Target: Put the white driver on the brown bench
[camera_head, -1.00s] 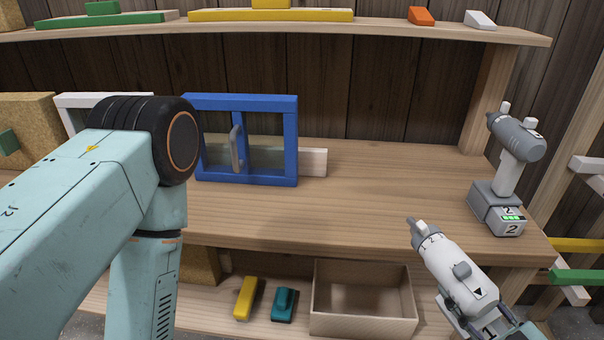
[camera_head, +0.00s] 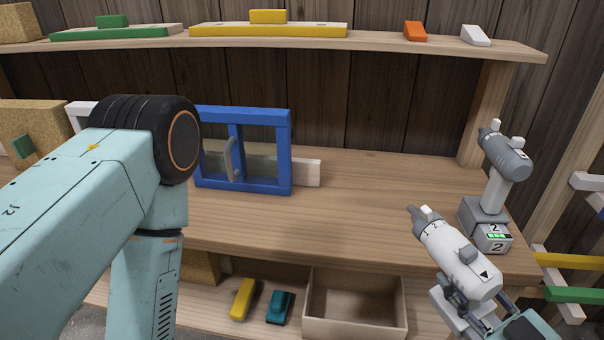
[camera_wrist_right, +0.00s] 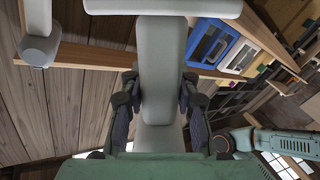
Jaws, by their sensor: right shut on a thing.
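The white driver (camera_head: 458,262) is at the lower right of the head view, tilted, with its grey nose up and to the left. My right gripper (camera_head: 480,308) is shut on it. In the right wrist view the driver's pale handle (camera_wrist_right: 160,65) stands between the two fingers of the gripper (camera_wrist_right: 158,102). The brown wooden bench (camera_head: 380,215) lies behind the driver. The driver overlaps its front edge in the picture and appears held clear of it. My left arm crosses the left of the head view, but its gripper is out of sight.
A grey driver (camera_head: 508,155) stands upright on its battery at the bench's right end. A blue window frame (camera_head: 285,150) stands on the bench at middle left. Bare bench top lies between them.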

